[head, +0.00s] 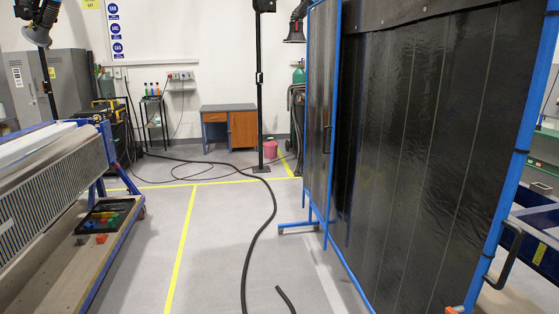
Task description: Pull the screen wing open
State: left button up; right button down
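A dark welding screen in a blue frame fills the right half of the head view. Its large main panel (430,150) is black with vertical seams and stands close on the right. A narrower wing (318,100) with a blue frame stands at its far left end, at an angle to the main panel. The wing has a dark upright handle (327,138). A black bar handle (508,255) sits on the near right post of the frame. Neither of my grippers is in view.
A black hose (272,205) snakes along the floor, with a loose end at bottom centre. A blue screen foot (297,226) juts out left. A blue-framed cart (115,240) with a tool tray stands left. A black pole (259,90) and desk (229,125) stand behind. Floor between is mostly clear.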

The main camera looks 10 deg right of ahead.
aim_at(323, 37)
jog(key=i, duration=1.45)
jog(key=i+j+z, duration=0.15)
jog(key=i, duration=0.4)
jog(key=i+j+z, duration=0.2)
jog(key=i, duration=0.35)
jog(key=i+j+z, duration=0.15)
jog(key=i, duration=0.4)
